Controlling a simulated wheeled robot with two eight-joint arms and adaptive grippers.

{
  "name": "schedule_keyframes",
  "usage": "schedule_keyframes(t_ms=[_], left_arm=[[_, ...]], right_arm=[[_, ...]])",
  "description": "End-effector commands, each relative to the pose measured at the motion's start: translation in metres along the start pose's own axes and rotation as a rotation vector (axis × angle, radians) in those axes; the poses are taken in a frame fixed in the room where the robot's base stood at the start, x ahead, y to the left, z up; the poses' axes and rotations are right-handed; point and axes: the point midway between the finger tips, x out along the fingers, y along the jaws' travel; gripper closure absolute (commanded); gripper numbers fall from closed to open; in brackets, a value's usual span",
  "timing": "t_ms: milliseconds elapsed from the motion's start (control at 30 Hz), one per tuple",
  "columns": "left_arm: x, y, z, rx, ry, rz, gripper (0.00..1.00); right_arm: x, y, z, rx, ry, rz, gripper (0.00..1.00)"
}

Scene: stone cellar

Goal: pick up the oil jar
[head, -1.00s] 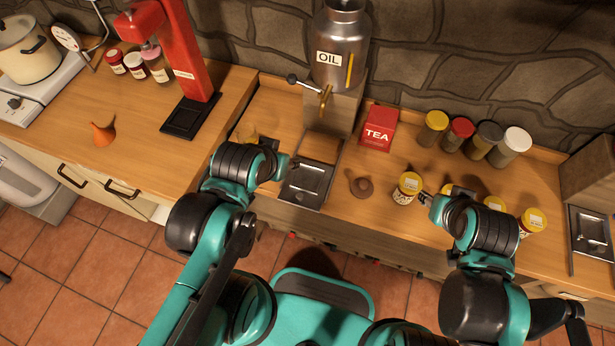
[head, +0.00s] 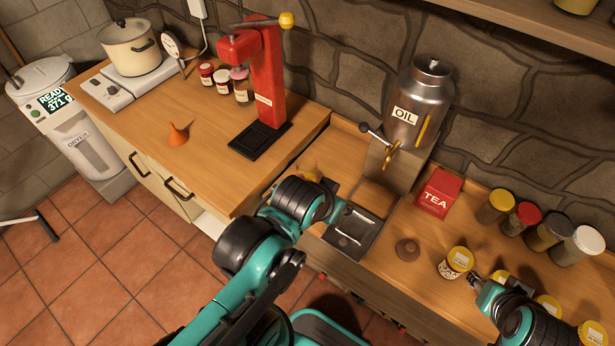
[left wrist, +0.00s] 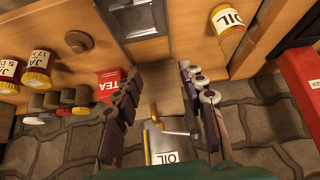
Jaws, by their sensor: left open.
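The oil jar (left wrist: 228,25), with a white OIL label and yellow lid, stands at the upper right of the left wrist view, apart from my fingers. In the head view a yellowish jar (head: 308,171), likely the same one, shows behind my left arm, mostly hidden. My left gripper (head: 338,208) is beside the metal drip tray, open and empty; its spread fingers also show in the left wrist view (left wrist: 165,105). My right gripper (head: 474,284) is close to a yellow-lidded jar (head: 456,263); whether it touches it is unclear.
A steel OIL dispenser (head: 419,105) with a tap stands behind the drip tray (head: 352,234). A red TEA box (head: 438,192), a brown lidded knob (head: 407,249) and several spice jars are to its right.

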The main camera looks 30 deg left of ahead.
Motion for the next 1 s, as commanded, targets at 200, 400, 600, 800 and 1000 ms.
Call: schedule_keyframes(t_ms=[200,400,600,800,1000], left_arm=[[0.0,0.0,0.0,0.0,0.0,0.0,0.59],[0.0,-0.001,-0.001,0.006,-0.003,-0.001,0.38],[0.004,-0.015,-0.02,0.197,-0.079,-0.015,0.23],[0.029,-0.051,-0.051,0.611,-0.248,0.026,0.23],[0.069,-0.094,-0.066,1.027,-0.397,0.17,0.23]], right_arm=[[0.0,0.0,0.0,0.0,0.0,0.0,0.6],[0.0,0.0,0.0,0.0,0.0,0.0,0.6],[-0.005,0.0,-0.004,0.0,0.0,0.0,0.6],[-0.014,0.0,-0.01,0.0,0.0,0.0,0.6],[-0.022,0.0,-0.015,0.0,0.0,0.0,0.6]])
